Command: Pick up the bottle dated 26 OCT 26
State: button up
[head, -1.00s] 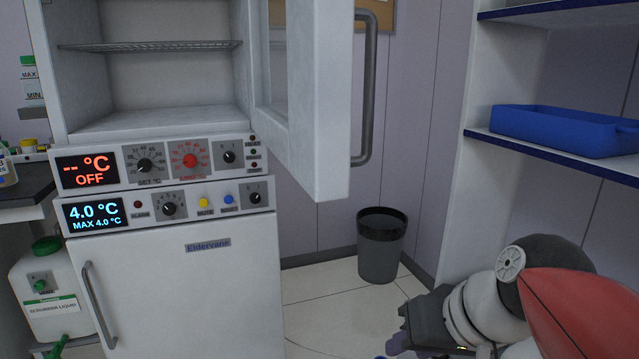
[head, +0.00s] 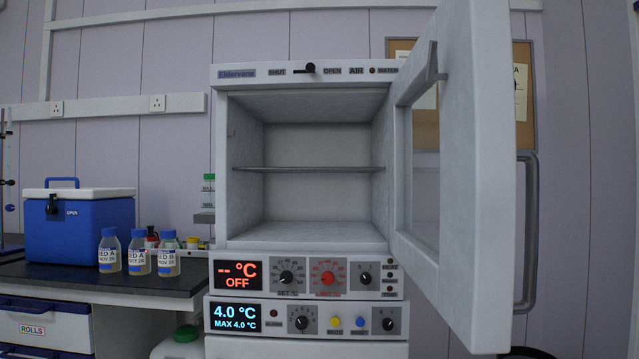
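Three small clear bottles with blue caps and amber liquid stand upright in a row at the right end of the dark bench. The middle bottle (head: 139,255) has a label that seems to read A and OCT 26; the day number is too small to read. The left bottle (head: 110,252) seems to read A and NOV 26. The right bottle (head: 168,256) seems to read B and NOV 26. My gripper is not in this view.
A blue cool box (head: 78,225) with a white lid stands behind and left of the bottles. A red-capped bottle (head: 151,238) is behind them. Right of the bench, an empty incubator (head: 304,232) has its door (head: 456,170) wide open, jutting forward.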

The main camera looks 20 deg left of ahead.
aim_at(140, 264)
jog(key=u, duration=1.9)
jog(key=i, duration=0.15)
